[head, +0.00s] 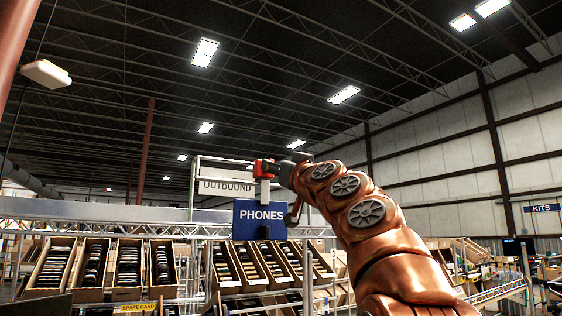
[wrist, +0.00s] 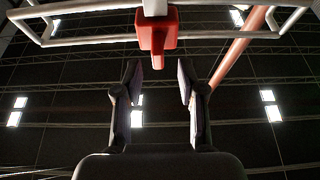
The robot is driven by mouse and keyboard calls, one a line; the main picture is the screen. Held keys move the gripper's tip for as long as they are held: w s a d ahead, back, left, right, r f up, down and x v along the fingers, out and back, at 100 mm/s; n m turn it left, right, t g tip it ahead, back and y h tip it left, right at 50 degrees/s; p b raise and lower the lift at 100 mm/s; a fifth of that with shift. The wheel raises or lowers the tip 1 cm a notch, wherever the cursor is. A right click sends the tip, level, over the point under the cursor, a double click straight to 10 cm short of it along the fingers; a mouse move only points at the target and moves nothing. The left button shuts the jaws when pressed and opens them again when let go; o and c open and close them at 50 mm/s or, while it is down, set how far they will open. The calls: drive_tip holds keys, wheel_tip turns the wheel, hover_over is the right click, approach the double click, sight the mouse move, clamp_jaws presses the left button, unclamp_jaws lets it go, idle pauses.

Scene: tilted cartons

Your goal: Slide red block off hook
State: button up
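The red block (head: 264,170) hangs high up, just above the blue PHONES sign in the head view. In the wrist view the red block (wrist: 157,30) is at the top centre, with a narrower end pointing down. A white piece (wrist: 155,7), perhaps part of the hook, meets its upper end; the rest of the hook is unclear. My gripper (wrist: 158,72) is open, with one finger on each side of the block's narrow end in the picture. Whether they touch it cannot be told. In the head view my gripper (head: 287,173) is right beside the block.
A white tube frame (wrist: 85,40) runs across the top of the wrist view. The PHONES sign (head: 261,219) and OUTBOUND sign (head: 226,187) are close by. Racks of tilted cartons (head: 92,266) stand below. The space above is free up to the roof.

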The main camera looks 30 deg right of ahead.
drive_tip(key=shift+p+x, duration=0.7)
drive_tip(key=shift+x, duration=0.95)
drive_tip(key=shift+f, duration=0.1)
clamp_jaws()
